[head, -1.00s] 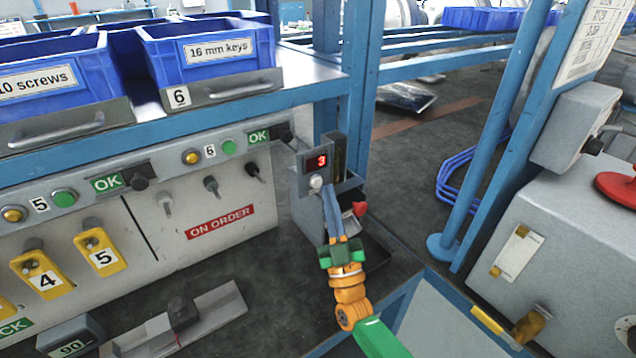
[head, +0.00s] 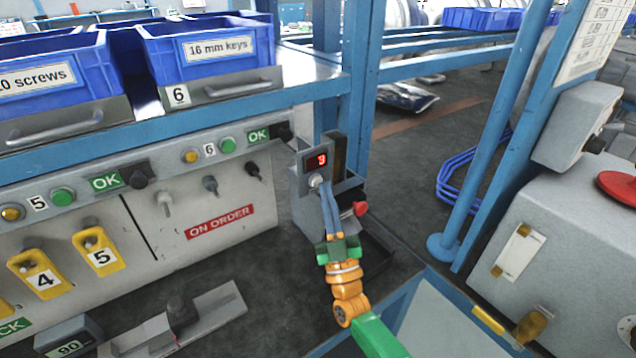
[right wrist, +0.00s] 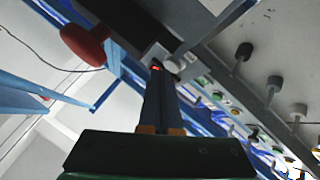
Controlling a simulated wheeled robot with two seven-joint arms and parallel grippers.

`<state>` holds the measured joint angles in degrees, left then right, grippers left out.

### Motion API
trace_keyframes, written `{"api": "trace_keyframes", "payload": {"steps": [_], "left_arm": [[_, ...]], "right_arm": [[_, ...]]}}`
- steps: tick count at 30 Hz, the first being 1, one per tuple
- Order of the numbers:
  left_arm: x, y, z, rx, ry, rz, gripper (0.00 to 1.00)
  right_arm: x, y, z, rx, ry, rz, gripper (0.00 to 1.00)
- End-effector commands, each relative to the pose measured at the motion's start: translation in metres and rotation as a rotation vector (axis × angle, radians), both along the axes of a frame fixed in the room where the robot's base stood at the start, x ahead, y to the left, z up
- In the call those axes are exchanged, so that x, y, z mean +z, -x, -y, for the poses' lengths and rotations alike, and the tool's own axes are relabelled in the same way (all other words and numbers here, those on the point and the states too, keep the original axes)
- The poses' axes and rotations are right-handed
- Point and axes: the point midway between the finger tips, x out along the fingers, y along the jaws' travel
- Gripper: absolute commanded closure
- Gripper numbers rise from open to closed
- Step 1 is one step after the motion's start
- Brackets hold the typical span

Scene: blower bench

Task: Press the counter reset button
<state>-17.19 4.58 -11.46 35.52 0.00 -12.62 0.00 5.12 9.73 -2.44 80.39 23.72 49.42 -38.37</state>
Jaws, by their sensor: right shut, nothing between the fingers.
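The counter (head: 309,164) is a grey box with a small red lit digit, standing at the right end of the bench. A pale round button (head: 316,181) sits on its front below the digit. My right gripper (head: 325,191) is shut and empty, its blue fingers pointing up at the counter. The fingertips are right by the button; I cannot tell whether they touch it. In the right wrist view the shut fingers (right wrist: 157,76) end near the red digit, with the pale button (right wrist: 174,65) just right of the tips. My left gripper is out of view.
A red knob (head: 360,208) sticks out of the counter unit, right of my fingers; it also shows in the right wrist view (right wrist: 86,46). A blue post (head: 345,110) stands behind. The bench panel with an ON ORDER label (head: 219,222) is at the left.

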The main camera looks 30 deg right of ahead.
Motion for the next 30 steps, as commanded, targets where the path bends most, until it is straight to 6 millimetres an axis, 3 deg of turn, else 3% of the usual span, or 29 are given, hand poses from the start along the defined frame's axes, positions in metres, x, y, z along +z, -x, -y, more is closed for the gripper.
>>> {"api": "trace_keyframes", "payload": {"steps": [30], "left_arm": [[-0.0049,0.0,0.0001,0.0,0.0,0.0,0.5]], "right_arm": [[-0.0001,-0.0078,-0.0005,0.0,0.0,-0.001,1.0]]}}
